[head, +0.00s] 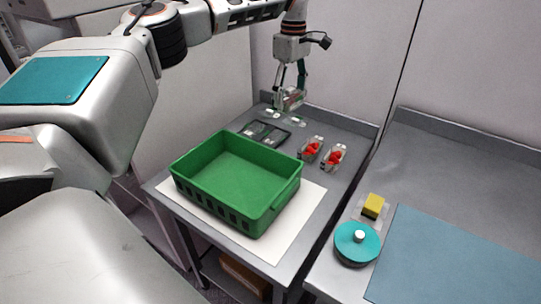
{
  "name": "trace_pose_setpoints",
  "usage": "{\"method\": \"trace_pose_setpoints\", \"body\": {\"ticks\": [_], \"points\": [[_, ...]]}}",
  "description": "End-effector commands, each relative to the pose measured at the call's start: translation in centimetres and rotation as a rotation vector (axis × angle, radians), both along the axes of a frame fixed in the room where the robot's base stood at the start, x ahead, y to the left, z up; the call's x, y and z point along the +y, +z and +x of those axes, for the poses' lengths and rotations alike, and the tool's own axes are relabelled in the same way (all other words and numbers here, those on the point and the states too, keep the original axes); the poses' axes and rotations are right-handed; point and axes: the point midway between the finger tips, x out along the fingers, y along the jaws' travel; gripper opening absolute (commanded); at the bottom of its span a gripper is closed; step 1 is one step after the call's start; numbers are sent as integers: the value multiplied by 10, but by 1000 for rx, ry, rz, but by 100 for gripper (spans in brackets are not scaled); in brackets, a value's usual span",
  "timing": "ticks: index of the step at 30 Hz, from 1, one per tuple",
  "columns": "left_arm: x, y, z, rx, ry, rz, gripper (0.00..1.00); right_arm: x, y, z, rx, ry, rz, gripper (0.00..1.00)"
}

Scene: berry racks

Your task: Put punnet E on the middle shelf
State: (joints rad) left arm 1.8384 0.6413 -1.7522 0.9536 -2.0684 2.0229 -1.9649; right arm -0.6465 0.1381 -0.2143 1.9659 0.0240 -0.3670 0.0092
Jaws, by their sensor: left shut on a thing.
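My left gripper (288,88) points down over the back of the grey table. It is shut on a small clear punnet (293,101) with a little red showing in it, and the fingers partly hide it. Two clear punnets with red berries stand on the table to the right of the green crate's back: one punnet (312,150) and another punnet (335,157). No letter is legible, so I cannot tell which is punnet E. No rack with a middle shelf is clearly in view. My right gripper is not in view.
An empty green crate (279,203) stands on a white sheet (298,240). Behind it lies a dark tray (264,135) with clear pieces. The right-hand counter (458,165) holds a yellow block (373,206), a teal round thing (357,246) and a blue mat (455,262). Its back is clear.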

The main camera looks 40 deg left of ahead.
Motion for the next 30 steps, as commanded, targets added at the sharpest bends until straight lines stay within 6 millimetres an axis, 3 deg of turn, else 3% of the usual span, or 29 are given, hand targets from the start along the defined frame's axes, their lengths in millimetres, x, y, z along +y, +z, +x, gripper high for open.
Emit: {"method": "trace_pose_setpoints", "body": {"ticks": [5, 21, 30], "points": [[8, -4, 4, 2, 80, -1, 45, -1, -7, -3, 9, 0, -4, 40], [8, -129, 3, 4, 79, -1, 45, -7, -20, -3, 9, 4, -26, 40], [8, -155, 4, 0, 80, 0, 45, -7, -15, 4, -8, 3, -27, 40]]}}
